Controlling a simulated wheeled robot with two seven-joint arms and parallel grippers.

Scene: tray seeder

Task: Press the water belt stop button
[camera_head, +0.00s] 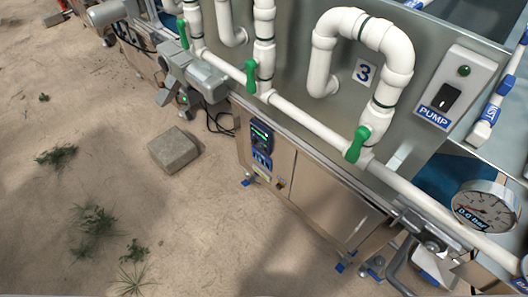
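No button marked as the water belt stop can be made out. A pump switch box (458,88) is on the machine's upper right panel, with a round green lamp (464,71), a black rocker switch (447,97) and a blue PUMP label (434,117). A small dark control unit with a green display (260,136) is on the front side of the steel cabinet; its small markings are too small to read. Neither of my grippers is in view.
White pipes (312,124) with green valve handles (357,145) run along the machine's front. A pressure gauge (484,207) is at the lower right. A grey motor (205,78) sticks out at upper left. A stone block (174,149) lies on otherwise mostly open sandy ground.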

